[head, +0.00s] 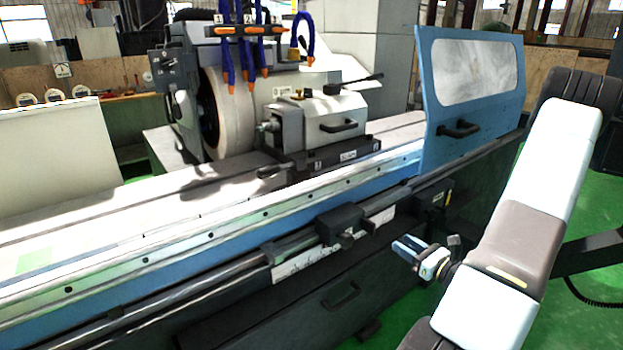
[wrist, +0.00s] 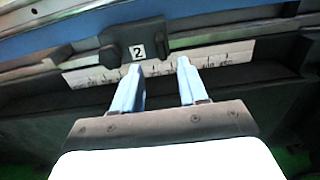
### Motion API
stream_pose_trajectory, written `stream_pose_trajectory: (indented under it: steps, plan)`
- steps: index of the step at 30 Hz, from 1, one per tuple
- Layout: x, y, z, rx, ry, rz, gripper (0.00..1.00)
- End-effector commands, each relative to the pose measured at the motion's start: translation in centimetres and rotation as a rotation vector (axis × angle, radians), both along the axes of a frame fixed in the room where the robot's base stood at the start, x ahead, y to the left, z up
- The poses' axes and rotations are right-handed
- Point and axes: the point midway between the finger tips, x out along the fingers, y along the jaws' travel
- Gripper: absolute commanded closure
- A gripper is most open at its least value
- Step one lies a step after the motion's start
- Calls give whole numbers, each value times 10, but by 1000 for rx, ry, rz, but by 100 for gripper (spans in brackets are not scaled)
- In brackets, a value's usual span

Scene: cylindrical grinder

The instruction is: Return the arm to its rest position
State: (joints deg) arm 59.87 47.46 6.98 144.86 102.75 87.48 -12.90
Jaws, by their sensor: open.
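My gripper (head: 425,262) is at the right of the head view, in front of the machine's lower front and apart from it. In the wrist view my gripper (wrist: 158,80) shows two blue fingers spread apart with nothing between them. Beyond the fingertips is a dark block marked "2" (wrist: 137,52) on the machine front, with a white scale strip (wrist: 95,75) below and beside it. My arm is bent at the right of the head view.
The cylindrical grinder's table (head: 110,215) and blue front rail run across the view. A blue door with a window (head: 470,95) stands beside my arm. A dark block (head: 340,224) sticks out from the front rail. Green floor (head: 590,200) shows at the right.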

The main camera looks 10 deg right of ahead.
Motion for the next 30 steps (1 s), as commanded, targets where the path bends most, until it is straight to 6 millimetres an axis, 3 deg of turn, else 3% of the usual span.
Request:
stream_pose_trajectory:
  steps: [5,14,21,30]
  plan:
    - [4,13,13,-34,-13,66,57]
    - [5,81,69,-231,-65,411,57]
    - [-12,133,105,-426,-103,694,57]
    - [-44,182,140,-708,-149,1012,57]
